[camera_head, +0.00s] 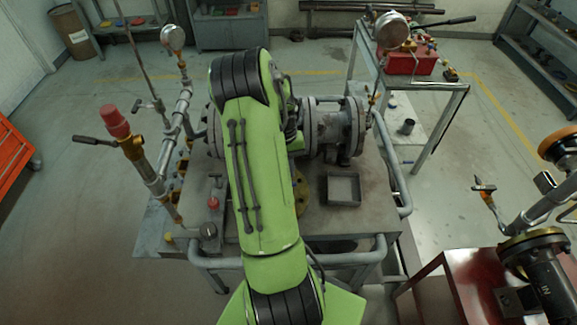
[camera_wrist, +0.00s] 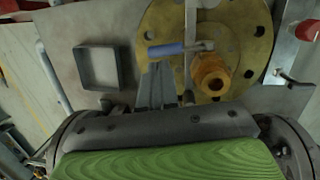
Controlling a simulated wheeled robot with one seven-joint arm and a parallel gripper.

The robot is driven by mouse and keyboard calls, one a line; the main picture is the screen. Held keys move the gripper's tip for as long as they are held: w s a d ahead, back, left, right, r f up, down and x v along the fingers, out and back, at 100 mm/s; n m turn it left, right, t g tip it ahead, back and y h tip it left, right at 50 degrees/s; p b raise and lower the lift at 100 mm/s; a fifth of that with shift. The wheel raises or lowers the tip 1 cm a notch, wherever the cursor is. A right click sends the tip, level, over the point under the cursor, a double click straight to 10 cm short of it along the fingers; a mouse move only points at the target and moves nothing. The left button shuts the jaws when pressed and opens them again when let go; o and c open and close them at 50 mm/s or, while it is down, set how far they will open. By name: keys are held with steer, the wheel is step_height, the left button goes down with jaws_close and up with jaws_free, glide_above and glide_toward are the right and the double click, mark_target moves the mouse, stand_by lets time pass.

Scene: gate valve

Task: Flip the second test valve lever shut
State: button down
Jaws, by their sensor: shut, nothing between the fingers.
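In the wrist view a lever with a blue sleeve (camera_wrist: 165,49) lies roughly crosswise over a yellow flange (camera_wrist: 245,35), beside a brass fitting (camera_wrist: 210,75). The frames do not show whether this is the second test valve lever. My gripper (camera_wrist: 158,66) is shut and empty, its grey fingertips just below the blue sleeve in the picture; I cannot tell if they touch it. In the head view my green arm hides the gripper and this lever; part of the yellow flange shows at the arm's right edge (camera_head: 301,190).
A square grey tray (camera_head: 343,189) lies on the metal bench right of my arm. A flanged valve body (camera_head: 338,128) stands behind it. A pipe with a red-topped fitting (camera_head: 115,122) and black handle rises at the left. A red stand (camera_head: 470,280) is at the lower right.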

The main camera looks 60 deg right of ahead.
steer(key=p+v, duration=0.1)
steer(key=v, duration=1.4)
steer(key=shift+r+p, duration=0.3)
steer(key=shift+a, duration=0.1)
